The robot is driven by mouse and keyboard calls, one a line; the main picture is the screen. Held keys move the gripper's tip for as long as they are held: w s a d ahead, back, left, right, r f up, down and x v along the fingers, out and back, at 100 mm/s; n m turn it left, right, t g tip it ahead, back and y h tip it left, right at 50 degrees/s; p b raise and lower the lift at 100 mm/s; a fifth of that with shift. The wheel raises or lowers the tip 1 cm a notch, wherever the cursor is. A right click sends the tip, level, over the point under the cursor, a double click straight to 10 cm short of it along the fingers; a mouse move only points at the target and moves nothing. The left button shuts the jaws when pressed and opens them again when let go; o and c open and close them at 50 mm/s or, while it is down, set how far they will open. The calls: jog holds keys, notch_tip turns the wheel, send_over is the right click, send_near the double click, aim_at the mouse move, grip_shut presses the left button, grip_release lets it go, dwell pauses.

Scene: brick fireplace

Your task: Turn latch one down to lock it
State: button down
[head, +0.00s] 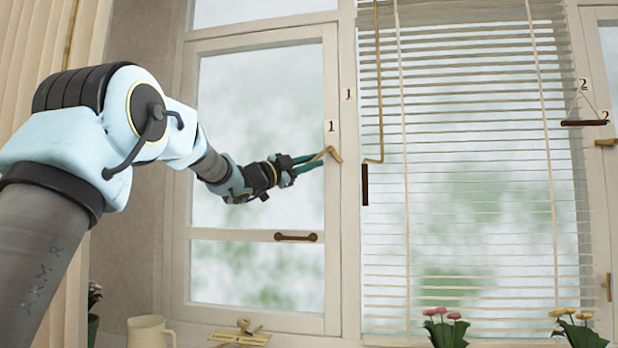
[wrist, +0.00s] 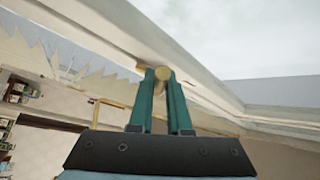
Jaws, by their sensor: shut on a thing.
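Latch one (head: 333,153) is a small brass latch on the right stile of the left window, just below a plate marked 1 (head: 331,126). Its lever reaches left from the stile, roughly level, to my fingertips. My gripper (head: 316,160) comes from the left, its teal fingers closed on the lever's end. In the wrist view my gripper (wrist: 158,74) has the round brass end of the latch (wrist: 164,73) between its fingertips. The fingers hide part of the lever.
A brass rod with a dark grip (head: 365,185) hangs close to the right of the latch, beside the blind (head: 470,150). A window handle (head: 295,237) sits below. A jug (head: 150,332), a brass object (head: 240,334) and flowers (head: 445,328) stand along the bottom. Another latch (head: 606,142) is far right.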

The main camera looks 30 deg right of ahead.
aim_at(335, 158)
jog(key=f+n+t+h+b, duration=0.1)
jog(key=n+b, duration=0.1)
jog(key=b, duration=0.1)
jog(key=s+d+f+n+t+b, duration=0.1)
jog(key=n+t+b, duration=0.1)
jog(key=n+b, duration=0.1)
jog(key=f+n+t+h+b, duration=0.1)
jog(key=n+t+b, duration=0.1)
jog(key=b, duration=0.2)
jog(key=shift+s+d+h, duration=0.3)
jog(key=shift+s+d, duration=0.05)
jog(key=shift+d, duration=0.05)
jog(key=n+t+b, duration=0.1)
jog(key=n, duration=0.1)
jog(key=n+t+b, duration=0.2)
jog(key=s+d+n+t+b, duration=0.1)
jog(key=n+t, duration=0.1)
jog(key=shift+s+d+r+n+t+y+b, duration=0.1)
jog(key=shift+s+d+n+t+y+b, duration=0.1)
jog(key=shift+n+t+y+b, duration=0.65)
jog(key=shift+s+d+r+n+t+y+b, duration=0.1)
jog(key=shift+d+n+t+y+b, duration=0.2)
jog(key=shift+n+t, duration=1)
jog(key=shift+a+n, duration=0.1)
jog(key=shift+n, duration=0.15)
jog(key=c, duration=0.9)
grip_release()
jog(key=shift+r, duration=0.1)
jog(key=shift+o, duration=0.2)
